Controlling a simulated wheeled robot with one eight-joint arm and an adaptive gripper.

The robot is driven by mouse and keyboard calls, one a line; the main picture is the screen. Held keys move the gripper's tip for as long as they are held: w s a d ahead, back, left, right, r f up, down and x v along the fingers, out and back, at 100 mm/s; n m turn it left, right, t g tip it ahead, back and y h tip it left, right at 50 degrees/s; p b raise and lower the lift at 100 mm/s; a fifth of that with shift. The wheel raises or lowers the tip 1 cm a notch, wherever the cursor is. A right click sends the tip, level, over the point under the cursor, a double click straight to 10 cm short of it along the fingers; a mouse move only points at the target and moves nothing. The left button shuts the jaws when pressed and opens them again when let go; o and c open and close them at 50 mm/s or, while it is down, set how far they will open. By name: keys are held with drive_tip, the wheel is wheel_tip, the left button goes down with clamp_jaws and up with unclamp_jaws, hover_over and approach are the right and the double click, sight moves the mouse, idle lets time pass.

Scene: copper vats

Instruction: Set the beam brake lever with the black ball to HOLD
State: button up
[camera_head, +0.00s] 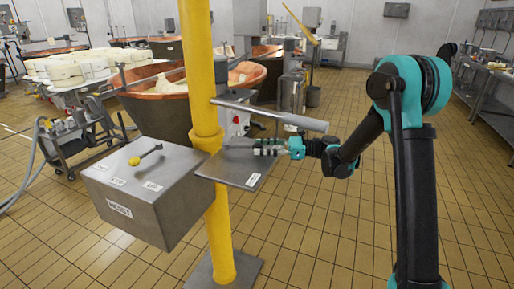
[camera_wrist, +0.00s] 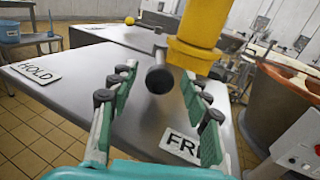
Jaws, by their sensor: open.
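The black ball (camera_wrist: 159,80) of the beam brake lever shows in the wrist view, its short stem running back toward the yellow post. The lever stands over a grey plate (camera_wrist: 75,68). The HOLD label (camera_wrist: 38,73) is at the plate's left and a partly covered FREE label (camera_wrist: 182,146) is at its right. The ball appears between the two labels. My gripper (camera_wrist: 162,75) is open, its fingers spread on either side of the ball, with gaps showing. In the head view my gripper (camera_head: 264,147) is over the plate (camera_head: 235,166); the ball cannot be made out there.
A yellow post (camera_head: 208,90) rises beside the plate. A grey bar (camera_head: 285,117) crosses above my gripper. A grey box (camera_head: 150,195) at the left carries another lever with a yellow ball (camera_head: 135,161). Copper vats (camera_head: 165,108) stand behind. Tiled floor is clear at the right.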

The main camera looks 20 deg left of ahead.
drive_tip(key=shift+x, duration=0.95)
clamp_jaws()
